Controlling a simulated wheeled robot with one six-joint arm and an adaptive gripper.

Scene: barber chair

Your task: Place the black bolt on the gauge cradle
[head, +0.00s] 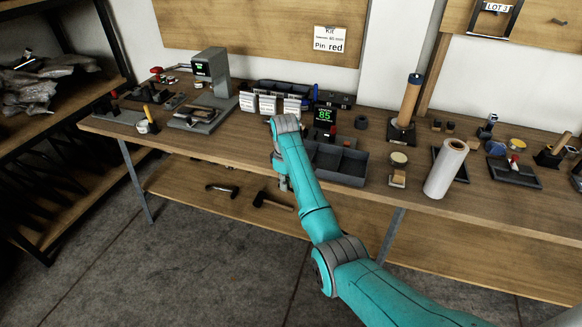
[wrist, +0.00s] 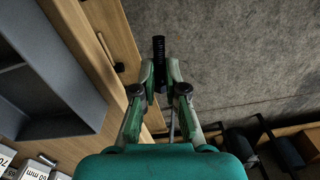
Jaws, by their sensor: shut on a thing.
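My gripper (wrist: 160,78) is shut on the black bolt (wrist: 159,48), a dark threaded rod that sticks out beyond the fingertips in the wrist view. The gripper hangs in front of the bench's front edge, with floor behind the bolt in the wrist view. In the head view my gripper (head: 283,182) is small below the end of the arm, and the bolt cannot be made out there. A grey gauge stand (head: 220,92) with a small green display stands at the left of the bench. Its low base (head: 193,124) may hold the cradle, but I cannot tell its shape.
A grey divided tray (head: 340,164) stands right of the arm; it also shows in the wrist view (wrist: 75,95). Size cards (head: 270,103) and a display reading 85 (head: 325,116) stand behind. A white roll (head: 446,168) is farther right. Hammers (head: 272,200) lie on the lower shelf.

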